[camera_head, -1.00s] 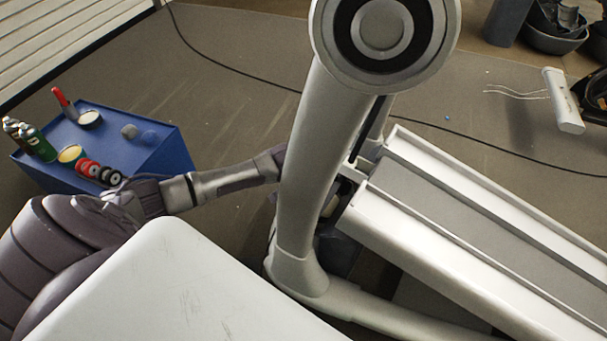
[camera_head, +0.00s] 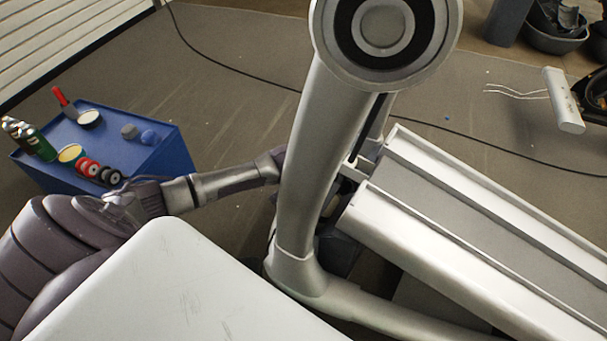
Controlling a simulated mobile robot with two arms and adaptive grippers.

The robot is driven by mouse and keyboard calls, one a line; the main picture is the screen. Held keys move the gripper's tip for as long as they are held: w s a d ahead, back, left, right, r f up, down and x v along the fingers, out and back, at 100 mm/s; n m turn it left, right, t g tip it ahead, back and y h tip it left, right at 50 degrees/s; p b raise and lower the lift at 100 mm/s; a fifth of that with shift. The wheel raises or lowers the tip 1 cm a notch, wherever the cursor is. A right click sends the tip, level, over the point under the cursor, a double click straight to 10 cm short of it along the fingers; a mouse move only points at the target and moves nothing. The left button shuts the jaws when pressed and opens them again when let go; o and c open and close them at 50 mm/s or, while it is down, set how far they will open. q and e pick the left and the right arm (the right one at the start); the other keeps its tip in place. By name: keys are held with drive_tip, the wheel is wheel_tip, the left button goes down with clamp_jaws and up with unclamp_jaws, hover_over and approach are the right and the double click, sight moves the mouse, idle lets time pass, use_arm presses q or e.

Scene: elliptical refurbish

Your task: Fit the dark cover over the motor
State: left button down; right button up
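My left arm (camera_head: 225,183) reaches from the left across the floor to a thick pale grey post (camera_head: 325,150) of the machine. Its end passes behind this post, so my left gripper is hidden. A dark shape (camera_head: 340,252) shows low in the gap between the post and a long white rail (camera_head: 450,240). I cannot tell whether it is the cover, the motor or another part. My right gripper is out of the picture.
A black cable (camera_head: 235,72) crosses the floor. Floor between is mostly clear.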

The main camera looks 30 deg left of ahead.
use_arm(q)
drive_tip(key=shift+s+d+f, duration=0.1)
drive_tip(key=shift+f, duration=0.15)
drive_tip(key=c, duration=1.1)
unclamp_jaws()
drive_tip(key=shift+o, duration=0.2)
drive_tip(key=shift+f, duration=0.1)
drive_tip(key=shift+s, duration=0.1)
